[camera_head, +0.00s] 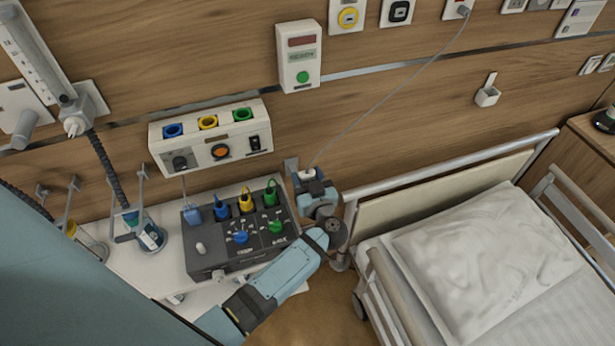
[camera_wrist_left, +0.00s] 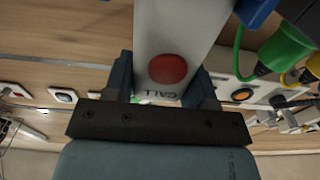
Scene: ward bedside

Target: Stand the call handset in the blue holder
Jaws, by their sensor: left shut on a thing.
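The white call handset (camera_wrist_left: 180,35) fills the upper middle of the left wrist view, with a red button and the word CALL upside down. My left gripper (camera_wrist_left: 162,92) is shut on it, one dark blue finger on each side. In the head view the left gripper (camera_head: 308,180) is beside the bed's head end, right of the grey monitor box.
The grey monitor box (camera_head: 235,262) with coloured plugs stands on a white shelf (camera_head: 130,264), close left of my gripper. The bed rail (camera_head: 452,178) is close on the right. A white wall holder (camera_head: 487,95) hangs above the bed. The grey cord (camera_head: 400,85) crosses the wall.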

